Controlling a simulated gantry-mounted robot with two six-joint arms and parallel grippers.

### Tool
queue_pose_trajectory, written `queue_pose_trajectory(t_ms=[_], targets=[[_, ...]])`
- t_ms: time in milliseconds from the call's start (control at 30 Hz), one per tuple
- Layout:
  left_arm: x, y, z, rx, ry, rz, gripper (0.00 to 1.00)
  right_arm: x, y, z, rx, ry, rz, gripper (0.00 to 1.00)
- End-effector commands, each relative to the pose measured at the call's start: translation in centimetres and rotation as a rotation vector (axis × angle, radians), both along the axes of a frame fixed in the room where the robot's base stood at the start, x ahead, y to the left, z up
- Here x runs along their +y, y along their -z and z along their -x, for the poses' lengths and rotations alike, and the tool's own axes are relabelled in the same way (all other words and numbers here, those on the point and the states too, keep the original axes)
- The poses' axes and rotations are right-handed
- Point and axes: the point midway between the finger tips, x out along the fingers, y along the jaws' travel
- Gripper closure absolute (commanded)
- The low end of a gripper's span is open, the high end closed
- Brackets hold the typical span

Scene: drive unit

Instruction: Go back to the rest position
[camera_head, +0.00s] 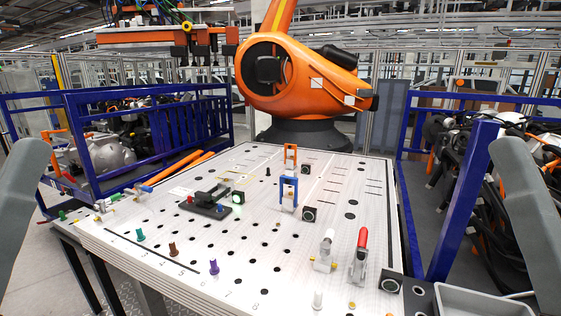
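A grey link of my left arm (22,205) rises at the left edge of the head view. A grey link of my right arm (527,215) rises at the right edge. Neither gripper shows in the frame, so I cannot see whether they are open or hold anything. Both visible links are at the sides, apart from the white perforated table (270,240) in the middle.
On the table stand a black fixture (210,203), a blue bracket (288,192), an orange bracket (290,155), red-handled (362,240) and white-handled (327,248) clamps and several coloured pegs. A grey bin (480,301) is front right. Blue racks (150,130) and an orange robot (285,80) stand beyond.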

Motion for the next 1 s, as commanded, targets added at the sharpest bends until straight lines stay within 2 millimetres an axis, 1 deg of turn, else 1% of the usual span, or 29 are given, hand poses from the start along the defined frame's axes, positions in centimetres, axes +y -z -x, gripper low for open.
queue_pose_trajectory(t_ms=[33,67,100,167,200,300,400,500,567,1000], targets=[[0.0,-5.2,0.0,0.0,0.0,0.0,0.5,0.0,-5.2,0.0,0.0,0.0,0.0,0.31],[0.0,-6.8,0.0,0.0,0.0,0.0,0.5,0.0,-6.8,0.0,0.0,0.0,0.0,0.31],[0.0,-8.8,0.0,0.0,0.0,0.0,0.5,0.0,-8.8,0.0,0.0,0.0,0.0,0.31],[0.0,-11.8,0.0,0.0,0.0,0.0,0.5,0.0,-11.8,0.0,0.0,0.0,0.0,0.31],[0.0,-13.8,0.0,0.0,0.0,0.0,0.5,0.0,-13.8,0.0,0.0,0.001,0.001,0.31],[0.0,-18.4,0.0,0.0,0.0,0.0,0.5,0.0,-18.4,0.0,0.0,0.001,0.001,0.31],[0.0,-21.8,0.0,0.0,0.0,0.0,0.5,0.0,-21.8,0.0,0.0,0.001,0.001,0.31],[0.0,-23.6,0.0,0.0,0.0,0.0,0.5,0.0,-23.6,0.0,0.001,0.0,0.001,0.31],[0.0,-24.0,0.0,0.0,0.0,0.0,0.5,0.0,-24.0,-0.1,0.001,0.0,0.001,0.31],[0.0,-23.7,0.0,0.001,0.0,0.0,0.5,0.0,-23.7,0.0,0.0,0.0,0.001,0.31]])
